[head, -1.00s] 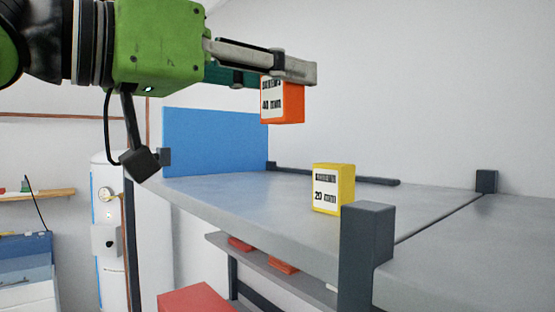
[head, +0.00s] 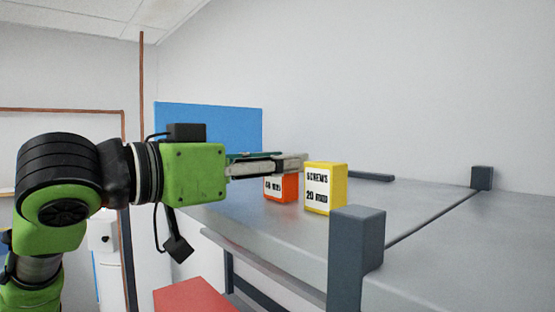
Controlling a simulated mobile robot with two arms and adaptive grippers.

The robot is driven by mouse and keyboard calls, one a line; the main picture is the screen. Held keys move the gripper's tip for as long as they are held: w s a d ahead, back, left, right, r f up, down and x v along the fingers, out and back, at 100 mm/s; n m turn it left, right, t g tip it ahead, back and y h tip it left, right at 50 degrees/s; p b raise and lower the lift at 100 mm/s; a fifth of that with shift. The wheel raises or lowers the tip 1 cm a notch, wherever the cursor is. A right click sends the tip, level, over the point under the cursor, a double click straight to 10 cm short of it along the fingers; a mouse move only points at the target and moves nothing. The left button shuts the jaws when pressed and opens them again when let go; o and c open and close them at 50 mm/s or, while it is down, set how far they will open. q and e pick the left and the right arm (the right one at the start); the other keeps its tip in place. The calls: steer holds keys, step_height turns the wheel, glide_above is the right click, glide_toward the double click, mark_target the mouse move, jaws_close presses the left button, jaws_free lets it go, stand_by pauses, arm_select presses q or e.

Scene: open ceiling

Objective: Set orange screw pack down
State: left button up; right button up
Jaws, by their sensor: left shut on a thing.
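The orange screw pack (head: 284,190) has a white label and is at the table's left part, in the head view. My left gripper (head: 292,165) reaches in from the left and is shut on the upper part of the pack. The pack is upright and appears at or just above the grey table top (head: 420,225); I cannot tell whether it touches. The gripper fingers hide its top. My right gripper is not in view.
A yellow screw pack (head: 325,188) marked 20 mm stands upright just right of the orange one. A dark grey post (head: 355,255) rises at the table's front edge. A blue panel (head: 210,130) stands behind on the left. The table's right side is clear.

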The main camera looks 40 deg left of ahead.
arm_select(q)
steer(key=shift+s+d, duration=0.1)
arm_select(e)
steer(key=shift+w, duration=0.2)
arm_select(q)
steer(key=o, duration=0.8)
steer(key=shift+f, duration=0.15)
steer(key=shift+c, duration=0.2)
steer(key=o, duration=0.4)
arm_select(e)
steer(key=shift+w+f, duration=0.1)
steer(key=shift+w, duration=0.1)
arm_select(q)
steer(key=shift+s, duration=0.1)
steer(key=s+a+b, duration=0.1)
steer(key=s+b, duration=0.3)
steer(key=s, duration=0.7)
steer(key=shift+s, duration=0.4)
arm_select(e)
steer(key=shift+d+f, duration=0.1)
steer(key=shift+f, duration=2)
